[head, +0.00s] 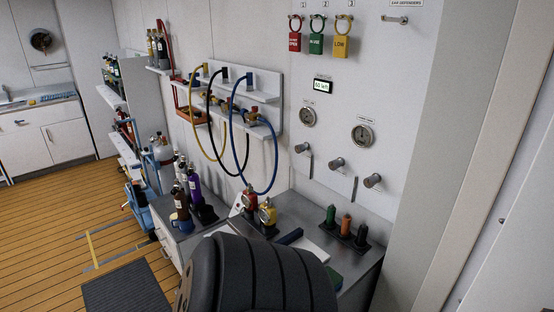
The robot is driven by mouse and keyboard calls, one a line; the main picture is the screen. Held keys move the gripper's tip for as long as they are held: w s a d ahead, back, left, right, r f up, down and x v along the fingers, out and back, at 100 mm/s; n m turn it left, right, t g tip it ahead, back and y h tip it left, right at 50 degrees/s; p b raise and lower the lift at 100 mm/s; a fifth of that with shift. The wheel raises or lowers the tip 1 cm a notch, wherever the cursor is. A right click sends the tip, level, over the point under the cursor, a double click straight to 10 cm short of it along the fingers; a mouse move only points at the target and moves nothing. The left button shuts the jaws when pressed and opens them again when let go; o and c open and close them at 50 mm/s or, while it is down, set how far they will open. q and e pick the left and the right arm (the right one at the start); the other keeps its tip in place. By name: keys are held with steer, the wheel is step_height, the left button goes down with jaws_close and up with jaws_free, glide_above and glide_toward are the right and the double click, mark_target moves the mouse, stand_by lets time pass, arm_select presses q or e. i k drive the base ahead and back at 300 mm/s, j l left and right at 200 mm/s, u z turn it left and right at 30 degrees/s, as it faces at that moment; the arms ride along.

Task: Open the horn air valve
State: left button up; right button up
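The pale fill panel (340,90) stands right of centre. A small metal lever valve (395,19) is fixed near its top right, under a label too small to read surely. Lower down are several round metal knobs, such as the left one (302,147), the middle one (337,163) and the right one (372,181). Thin levers hang near them. I cannot tell from the labels which of these is the horn air valve. Neither of my grippers shows in the head view, and nothing is touching the panel.
A grey bench (355,257) stands below the panel, its front partly hidden. Yellow, black and blue hoses hang from a wall rack (255,82). Red, green and yellow tags (316,44) hang at the panel's top. Two gauges (363,136) sit mid-panel. Wooden floor (50,215) is open at left.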

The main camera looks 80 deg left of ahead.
mark_target(334, 164)
steer(key=u, duration=2.1)
